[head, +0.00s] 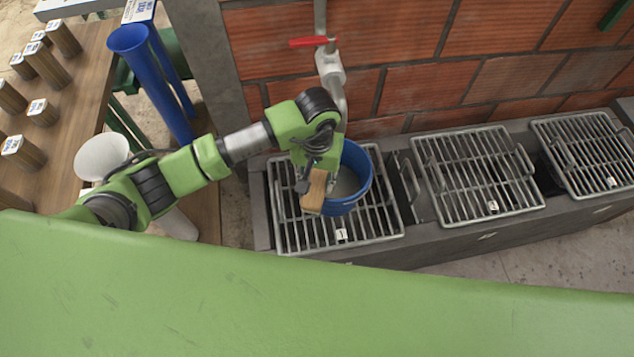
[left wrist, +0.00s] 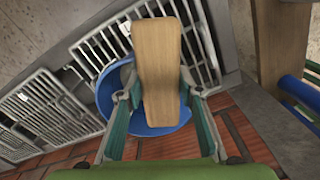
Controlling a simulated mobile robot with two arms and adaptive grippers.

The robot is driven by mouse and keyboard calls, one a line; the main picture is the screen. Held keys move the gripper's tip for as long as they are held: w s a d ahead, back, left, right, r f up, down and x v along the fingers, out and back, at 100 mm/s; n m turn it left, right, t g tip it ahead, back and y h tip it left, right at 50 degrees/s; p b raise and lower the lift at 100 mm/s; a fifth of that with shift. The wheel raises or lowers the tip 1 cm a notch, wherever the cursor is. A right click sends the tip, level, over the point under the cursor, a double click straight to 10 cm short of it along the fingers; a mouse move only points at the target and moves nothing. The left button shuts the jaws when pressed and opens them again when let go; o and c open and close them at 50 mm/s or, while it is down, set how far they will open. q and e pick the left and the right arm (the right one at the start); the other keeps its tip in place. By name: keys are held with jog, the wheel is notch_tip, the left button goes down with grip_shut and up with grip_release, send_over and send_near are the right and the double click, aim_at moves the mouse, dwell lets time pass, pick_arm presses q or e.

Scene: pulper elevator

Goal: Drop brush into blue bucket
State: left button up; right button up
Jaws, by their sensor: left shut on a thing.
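The brush (head: 314,190) shows as a wooden block in my left gripper (head: 317,174), which is shut on it. In the left wrist view the brush (left wrist: 158,60) is held between the two fingers of the gripper (left wrist: 160,95). The blue bucket (head: 350,205) stands on the left metal grate. The brush is in front of the bucket's left side in the head view and covers part of it. In the left wrist view the bucket (left wrist: 108,95) is behind the brush. Its height above the rim cannot be told. My right gripper is not in view.
The left grate (head: 290,235) lies in a grey trough, with more grates (head: 470,175) to the right. A brick wall (head: 420,60) with a red-handled tap (head: 312,41) stands behind. A wooden table (head: 75,120) with several wooden blocks and blue tubes (head: 150,75) is at left.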

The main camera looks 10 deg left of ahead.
pick_arm(q)
jog(key=shift+f, duration=0.3)
jog(key=shift+f+b, duration=0.45)
jog(key=shift+b, duration=0.1)
jog(key=o, duration=1)
jog(key=shift+c, duration=0.2)
